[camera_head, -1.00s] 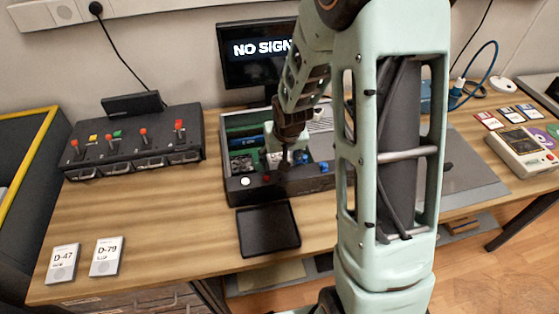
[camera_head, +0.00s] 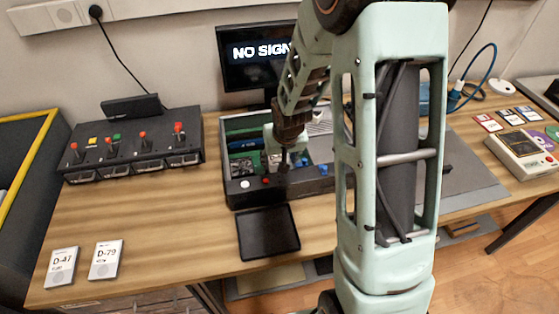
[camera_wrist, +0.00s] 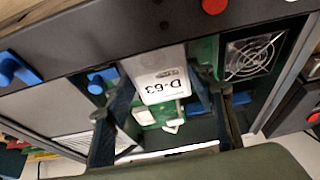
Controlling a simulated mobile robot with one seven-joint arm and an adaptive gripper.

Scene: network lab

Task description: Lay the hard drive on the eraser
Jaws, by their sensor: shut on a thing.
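A hard drive labelled D-63 (camera_wrist: 160,86) is between my gripper's fingers (camera_wrist: 160,88) in the wrist view, and the jaws are shut on it. In the head view my gripper (camera_head: 283,166) is at the open equipment case (camera_head: 240,198), near its front wall; the held drive is mostly hidden there. Two more drives, D-47 (camera_head: 61,267) and D-79 (camera_head: 105,260), lie on the table's front left. I cannot make out an eraser for certain in either view.
A black tray (camera_head: 268,232) lies in front of the case. A switch panel (camera_head: 130,145) stands at left, a monitor (camera_head: 250,55) behind. A beige device (camera_head: 522,155) and several disks are at right. Bare wood (camera_head: 165,225) is free at left of the tray.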

